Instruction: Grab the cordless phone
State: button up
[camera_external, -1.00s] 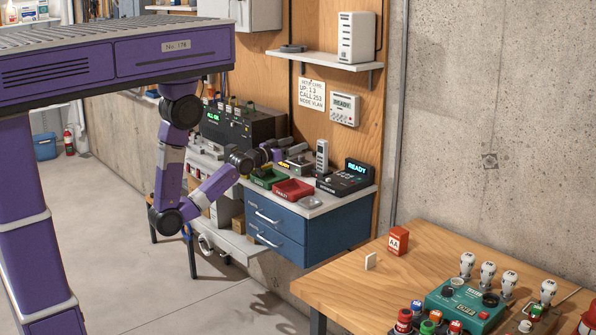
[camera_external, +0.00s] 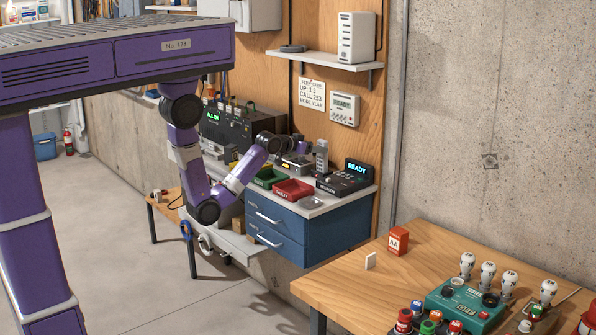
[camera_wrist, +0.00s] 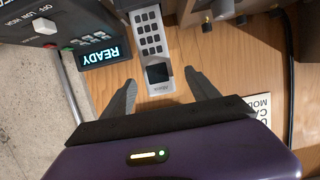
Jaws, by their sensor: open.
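The cordless phone (camera_external: 321,154) is a pale grey handset with dark keys, standing upright near the back of the blue cabinet's top. In the wrist view the phone (camera_wrist: 150,45) shows its keypad and a small dark screen, with its screen end toward me. My gripper (camera_wrist: 158,80) is open, with one finger to each side of the phone's screen end. No contact shows between the fingers and the phone. In the external view my gripper (camera_external: 299,146) is small and close to the left of the phone; its fingertips are hard to make out there.
A black device with a lit READY display (camera_external: 345,178) stands right beside the phone. A red bin (camera_external: 293,190) and a green bin (camera_external: 269,178) sit in front on the cabinet (camera_external: 320,232). A shelf (camera_external: 320,62) with a white box hangs above.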

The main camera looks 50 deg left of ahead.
aim_at(322, 158)
jog(key=shift+f+p+x, duration=0.2)
jog(key=shift+p+x, duration=0.3)
jog(key=shift+x, duration=1.8)
jog(key=shift+d, duration=0.1)
grip_shut()
